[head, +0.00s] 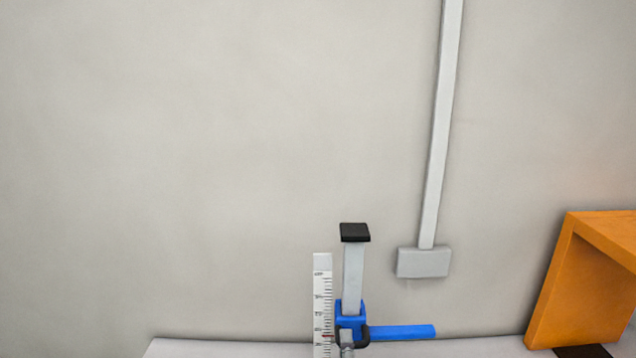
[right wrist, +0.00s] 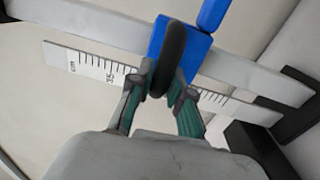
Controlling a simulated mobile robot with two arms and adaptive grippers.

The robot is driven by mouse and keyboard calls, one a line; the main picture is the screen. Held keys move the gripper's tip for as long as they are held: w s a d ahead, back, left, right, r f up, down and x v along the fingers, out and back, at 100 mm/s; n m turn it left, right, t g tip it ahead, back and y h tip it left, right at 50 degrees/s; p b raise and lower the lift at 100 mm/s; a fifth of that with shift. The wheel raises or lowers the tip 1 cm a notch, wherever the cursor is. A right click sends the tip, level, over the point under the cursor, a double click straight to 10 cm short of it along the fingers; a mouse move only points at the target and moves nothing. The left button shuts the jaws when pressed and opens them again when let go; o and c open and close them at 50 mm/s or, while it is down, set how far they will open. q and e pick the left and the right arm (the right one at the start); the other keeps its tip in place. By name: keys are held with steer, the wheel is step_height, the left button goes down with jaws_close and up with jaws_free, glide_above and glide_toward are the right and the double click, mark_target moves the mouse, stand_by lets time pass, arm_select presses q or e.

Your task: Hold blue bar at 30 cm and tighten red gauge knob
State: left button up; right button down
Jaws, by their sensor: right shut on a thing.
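A blue slider block (head: 350,321) sits low on a grey upright post (head: 353,280) with a black cap. The blue bar (head: 402,332) sticks out from it to the right, about level. A white ruler (head: 323,300) stands left of the post, with a small red mark (head: 327,338) near the slider's height. In the right wrist view, my right gripper (right wrist: 163,92) is shut on a black ring (right wrist: 168,60) on the blue slider block (right wrist: 190,45). The ruler (right wrist: 90,65) passes behind the fingers, which hide part of its scale. I cannot make out a red knob. My left gripper is not in view.
A light table top (head: 230,348) runs along the bottom. An orange open box or shelf (head: 560,280) stands at the right. A grey conduit (head: 441,130) runs down the wall to a grey box (head: 423,262). The wall left of the ruler is clear.

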steer(key=shift+r, duration=0.65)
steer(key=shift+a+r, duration=0.1)
steer(key=shift+r, duration=2.45)
